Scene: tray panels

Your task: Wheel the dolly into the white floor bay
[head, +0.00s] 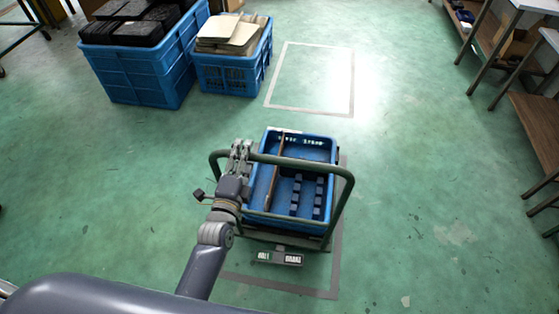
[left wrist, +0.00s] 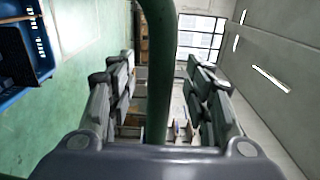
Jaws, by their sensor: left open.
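The dolly has a dark green tubular handle (head: 303,163) and carries a blue tray (head: 328,155) with a brown divider and small dark blocks inside. It stands within a grey floor outline (head: 290,289). The white floor bay (head: 268,100) is a pale outlined rectangle beyond it, empty. My left gripper (head: 241,147) is at the left part of the handle's top bar. In the left wrist view, the handle (left wrist: 159,75) passes between the spread fingers of my left gripper (left wrist: 161,68), with gaps on both sides. My right gripper is out of view.
Two blue crates stand left of the bay: a large one (head: 135,75) with dark contents and a smaller one (head: 228,76) with cardboard. Benches (head: 540,120) line the right edge. The floor between dolly and bay is clear. A brake label (head: 279,258) is at the dolly's near edge.

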